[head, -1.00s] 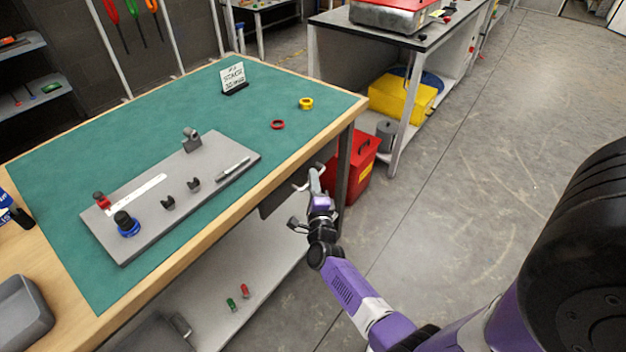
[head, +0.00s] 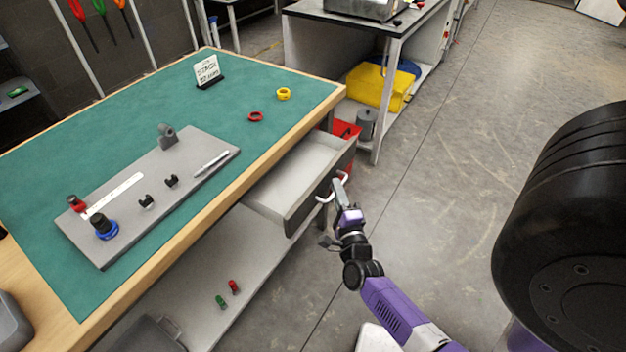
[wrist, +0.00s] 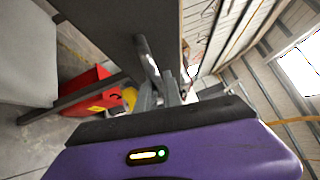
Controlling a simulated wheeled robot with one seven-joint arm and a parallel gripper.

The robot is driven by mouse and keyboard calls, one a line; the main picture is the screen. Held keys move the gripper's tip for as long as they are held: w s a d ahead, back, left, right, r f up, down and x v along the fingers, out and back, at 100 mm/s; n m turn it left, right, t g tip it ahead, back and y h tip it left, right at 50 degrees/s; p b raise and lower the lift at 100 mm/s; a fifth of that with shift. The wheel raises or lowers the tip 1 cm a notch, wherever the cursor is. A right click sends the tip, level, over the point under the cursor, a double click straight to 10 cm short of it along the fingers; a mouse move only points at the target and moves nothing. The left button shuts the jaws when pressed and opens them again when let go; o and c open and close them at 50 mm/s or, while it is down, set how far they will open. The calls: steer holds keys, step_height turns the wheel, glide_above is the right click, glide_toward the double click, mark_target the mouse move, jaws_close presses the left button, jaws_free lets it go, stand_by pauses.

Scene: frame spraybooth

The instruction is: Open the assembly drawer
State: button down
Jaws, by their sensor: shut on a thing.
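The assembly drawer (head: 296,172) sticks well out from under the front edge of the green-topped workbench (head: 150,110). Its pale inside shows and looks empty. Its grey front panel (head: 318,190) faces my arm. My gripper (head: 336,188) is at the drawer front, shut on the drawer's pale handle (head: 342,178). In the wrist view my gripper fingers (wrist: 160,85) reach up to the grey drawer front (wrist: 105,30); the exact grip on the handle is hard to see there.
A grey assembly board (head: 150,190) with parts lies on the bench. A red bin (head: 346,130) stands partly hidden behind the drawer. A second table (head: 390,40) stands behind, with a yellow box (head: 378,88) below. Open floor (head: 450,170) lies to the right.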

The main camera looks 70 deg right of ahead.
steer(key=s+a+b, duration=0.1)
steer(key=s+a, duration=0.1)
steer(key=s, duration=0.7)
steer(key=shift+a, duration=0.2)
steer(key=c, duration=1.8)
jaws_free()
steer(key=shift+o, duration=0.2)
steer(key=shift+s, duration=0.1)
steer(key=v, duration=0.7)
steer(key=shift+a+b, duration=0.3)
steer(key=shift+b, duration=0.15)
steer(key=shift+s+f, duration=0.1)
steer(key=shift+f, duration=0.05)
